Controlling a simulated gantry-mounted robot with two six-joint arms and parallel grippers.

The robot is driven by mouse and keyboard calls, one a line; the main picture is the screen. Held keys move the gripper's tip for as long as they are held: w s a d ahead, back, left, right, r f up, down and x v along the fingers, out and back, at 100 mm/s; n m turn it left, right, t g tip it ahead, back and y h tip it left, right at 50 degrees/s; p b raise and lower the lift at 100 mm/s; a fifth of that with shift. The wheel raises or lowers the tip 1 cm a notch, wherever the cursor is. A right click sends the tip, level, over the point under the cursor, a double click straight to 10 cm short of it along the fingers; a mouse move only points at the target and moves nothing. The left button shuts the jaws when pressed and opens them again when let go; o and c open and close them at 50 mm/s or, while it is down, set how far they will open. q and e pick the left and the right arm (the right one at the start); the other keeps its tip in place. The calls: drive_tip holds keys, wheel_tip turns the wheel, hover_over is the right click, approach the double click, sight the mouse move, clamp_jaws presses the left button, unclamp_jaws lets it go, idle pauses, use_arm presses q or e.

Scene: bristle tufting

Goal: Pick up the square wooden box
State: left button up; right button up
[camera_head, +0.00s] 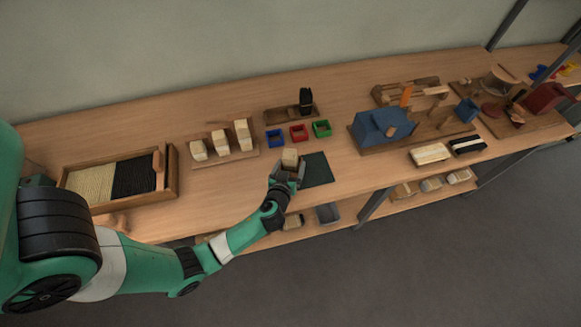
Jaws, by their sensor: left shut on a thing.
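A small light-wood square box (290,156) sits at the tip of my left gripper (287,168), which is shut on it. The box is over the wooden bench, at the left edge of a dark green mat (316,169). The gripper and wrist hide the lower part of the box, so I cannot tell whether it touches the bench. My right gripper is not in view.
Small blue (275,138), red (298,132) and green (321,128) open trays stand behind the box. Wooden blocks on a board (222,156) are to the left, with a bristle tray (171,172) further left. A blue machine (383,127) stands right.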

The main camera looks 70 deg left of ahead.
sight(290, 164)
use_arm(q)
drive_tip(key=shift+r, duration=0.5)
wheel_tip(290, 164, up, 2)
drive_tip(key=shift+p, duration=0.6)
drive_tip(key=s+d+r+p, duration=0.6)
drive_tip(key=s+r+p, duration=0.2)
drive_tip(key=s, duration=0.4)
drive_tip(key=shift+s+r, duration=0.35)
drive_tip(key=shift+r, duration=0.5)
